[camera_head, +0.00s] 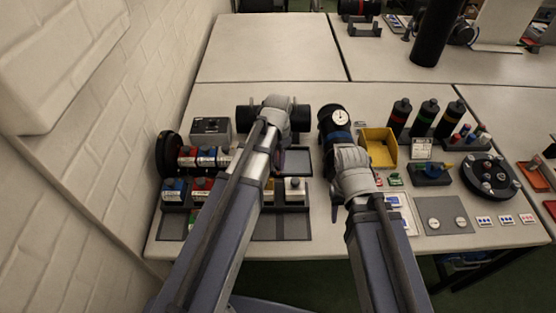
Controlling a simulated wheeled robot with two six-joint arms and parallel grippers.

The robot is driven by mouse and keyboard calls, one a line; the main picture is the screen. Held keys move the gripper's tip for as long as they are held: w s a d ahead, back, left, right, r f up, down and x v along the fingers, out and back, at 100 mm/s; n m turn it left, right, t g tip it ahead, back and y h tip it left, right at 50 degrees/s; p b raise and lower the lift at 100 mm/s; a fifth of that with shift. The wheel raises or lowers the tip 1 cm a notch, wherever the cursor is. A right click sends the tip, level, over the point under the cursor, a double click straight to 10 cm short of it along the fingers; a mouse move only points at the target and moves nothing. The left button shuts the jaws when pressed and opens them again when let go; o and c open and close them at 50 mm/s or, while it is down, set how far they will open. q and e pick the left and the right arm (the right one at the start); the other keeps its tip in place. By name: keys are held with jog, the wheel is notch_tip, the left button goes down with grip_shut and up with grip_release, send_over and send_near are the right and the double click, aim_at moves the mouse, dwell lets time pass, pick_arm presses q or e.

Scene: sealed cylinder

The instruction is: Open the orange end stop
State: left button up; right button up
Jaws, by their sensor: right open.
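I cannot make out an orange end stop; it may be hidden by my arms or too small to see. A dark cylindrical body (245,119) lies crosswise at the left middle of the table, partly covered by my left gripper (287,112). The jaws of that gripper are hidden, so I cannot tell whether they hold it. A black cylinder with a white-faced gauge (340,117) and a blue band stands just beyond my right gripper (352,160). My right gripper is open, apart from the gauge in the picture, with its fingertips mostly hidden by its wrist.
A yellow bin (380,147) stands right of the gauge, with several black bottles (425,118) behind. A round flanged plate (490,176) is at right. The back left table (270,45) is clear.

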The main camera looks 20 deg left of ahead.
pick_arm(q)
grip_shut()
dwell(0.9)
